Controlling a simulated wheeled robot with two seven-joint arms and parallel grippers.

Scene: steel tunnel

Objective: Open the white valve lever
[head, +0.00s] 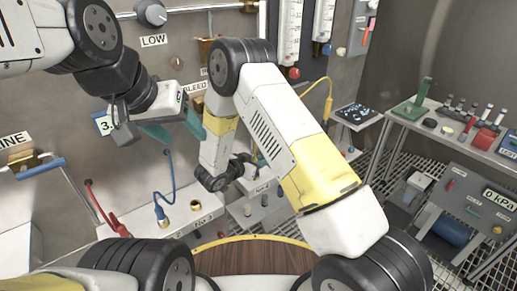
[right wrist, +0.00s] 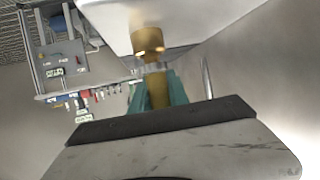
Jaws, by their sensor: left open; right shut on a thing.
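I cannot make out the white valve lever in either view; my arms cover part of the panel. My left gripper (head: 172,130) is open, with its teal fingers spread in front of the panel, near the partly covered BLEED label (head: 194,87). Nothing shows between them. My right arm reaches over and down in the middle of the head view, and its fingers are mostly hidden there. In the right wrist view my right gripper (right wrist: 160,80) is shut on a brass fitting (right wrist: 158,96). Another brass piece (right wrist: 148,41) shows just beyond, against a white surface.
A bench with tools (head: 458,130) stands at the right, above a grey unit reading 0 kPa (head: 455,205). A round wooden top (head: 255,258) is close in front.

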